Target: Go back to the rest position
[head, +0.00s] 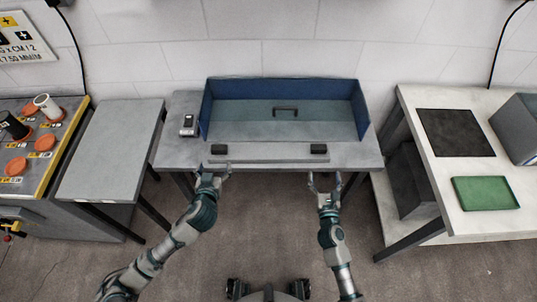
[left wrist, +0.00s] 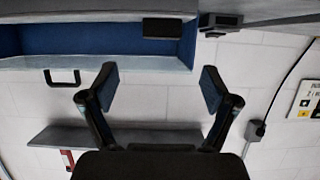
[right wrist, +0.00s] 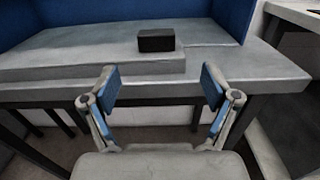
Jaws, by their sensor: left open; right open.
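My left gripper (head: 214,172) is open and empty at the front edge of the middle table, near its left part. Its spread blue-padded fingers (left wrist: 158,88) show in the left wrist view with nothing between them. My right gripper (head: 325,180) is open and empty, just in front of the same table's front edge, near its right part. Its spread fingers (right wrist: 158,86) show in the right wrist view with nothing between them. Both arms reach forward from the bottom of the head view.
The middle table (head: 178,155) carries a blue-walled bin (head: 363,105) with a dark handle (head: 285,111), two black blocks (head: 219,149) (head: 318,148) and a small device (head: 188,124). A grey side table (head: 112,150) stands left. A right table (head: 478,225) holds a green tray (head: 485,193).

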